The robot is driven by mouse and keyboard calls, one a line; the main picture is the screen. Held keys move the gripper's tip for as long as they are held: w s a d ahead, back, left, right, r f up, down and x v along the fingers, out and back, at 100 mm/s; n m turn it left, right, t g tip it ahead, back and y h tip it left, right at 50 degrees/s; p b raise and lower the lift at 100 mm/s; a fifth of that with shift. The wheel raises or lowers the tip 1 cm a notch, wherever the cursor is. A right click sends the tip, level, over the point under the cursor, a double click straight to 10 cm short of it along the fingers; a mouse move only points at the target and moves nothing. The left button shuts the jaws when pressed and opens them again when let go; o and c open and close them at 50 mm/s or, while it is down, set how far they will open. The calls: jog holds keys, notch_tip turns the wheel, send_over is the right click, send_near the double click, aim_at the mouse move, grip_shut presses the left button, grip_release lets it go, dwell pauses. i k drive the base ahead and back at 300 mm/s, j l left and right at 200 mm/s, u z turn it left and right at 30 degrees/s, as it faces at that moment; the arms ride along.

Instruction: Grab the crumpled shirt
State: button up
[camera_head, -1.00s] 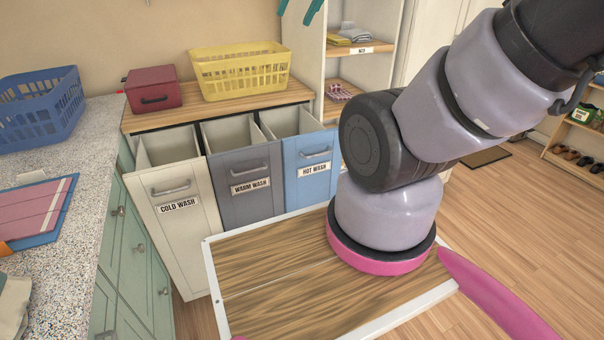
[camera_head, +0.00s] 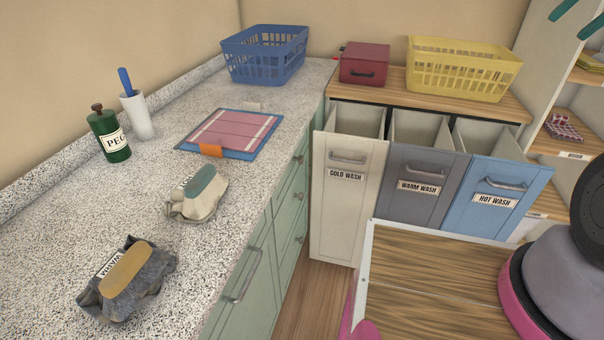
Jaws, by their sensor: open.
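Two crumpled cloth bundles lie on the speckled counter (camera_head: 160,235); I cannot tell which is the shirt. The nearer one is a dark grey-blue bundle (camera_head: 150,282) with a tan oval patch and a white label, at the lower left. The other is a cream bundle (camera_head: 190,210) with a teal oval patch and a small label, a little farther back. Nothing touches either one. My gripper is out of view; only part of my arm shows at the right edge.
A pink-and-blue board (camera_head: 232,133) lies behind the bundles. A green peg bottle (camera_head: 108,135), white cup (camera_head: 137,116) and blue basket (camera_head: 264,55) stand on the counter. Cold (camera_head: 346,210), warm (camera_head: 420,205) and hot wash bins (camera_head: 496,205) stand open at the right.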

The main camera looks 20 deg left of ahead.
aim_at(195, 199)
jog(key=l+u, duration=0.15)
jog(key=l, duration=0.15)
jog(key=k+l+u, duration=0.15)
jog(key=l+u, duration=0.1)
jog(key=u, duration=1.6)
jog(key=k+j+u, duration=0.35)
